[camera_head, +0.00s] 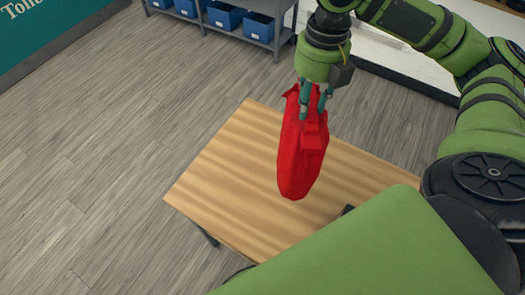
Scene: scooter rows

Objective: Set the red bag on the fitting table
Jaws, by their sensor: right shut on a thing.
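The red bag (298,158) hangs upright from my right gripper (314,100), which is shut on its top edge. The fitting table (222,172) is a light wooden table below and behind the bag in the head view. The bag overlaps the table's surface in the picture; I cannot tell whether its bottom touches the top. My left gripper is not in view.
The visible left part of the tabletop is bare. A small dark object (347,210) shows at the table's right, partly hidden by my green body. A grey shelf with blue bins (225,17) stands at the back. Grey plank floor (90,140) is clear at the left.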

